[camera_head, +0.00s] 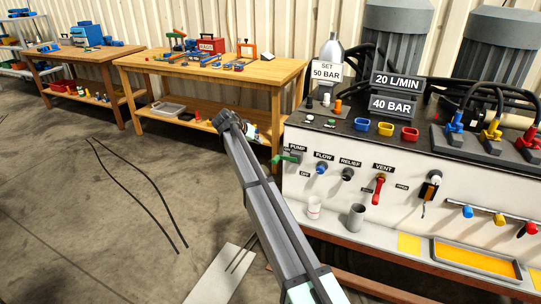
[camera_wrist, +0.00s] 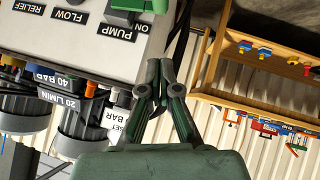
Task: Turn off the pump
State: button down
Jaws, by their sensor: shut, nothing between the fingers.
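The pump switch, a green handle (camera_head: 287,159), sticks out to the left at the left end of the white control panel (camera_head: 330,200), below the PUMP label. In the wrist view, which is upside down, the green handle (camera_wrist: 138,5) is cut off by the top edge, beside the word ON. My gripper (camera_head: 228,122) is up and to the left of the handle, apart from it, in front of the wooden bench. In the wrist view my gripper (camera_wrist: 164,80) has its fingers together with nothing held.
FLOW (camera_head: 321,168), RELIEF (camera_head: 347,174) and red VENT (camera_head: 379,187) controls sit to the right on the panel. Signs read 20 L/MIN (camera_head: 398,83), 40 BAR (camera_head: 392,106) and SET 50 BAR (camera_head: 325,71). A wooden bench (camera_head: 210,72) stands behind; the left floor is mostly clear.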

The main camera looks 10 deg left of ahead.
jog(key=p, duration=0.2)
send_over(276, 157)
jog(key=s+a, duration=0.1)
jog(key=a, duration=0.2)
notch_tip(276, 157, down, 7)
jog(key=f, duration=0.2)
jog(key=s+d+f, duration=0.1)
jog(key=shift+d+f, duration=0.1)
jog(key=shift+f, duration=0.2)
jog(key=shift+w+f, duration=0.1)
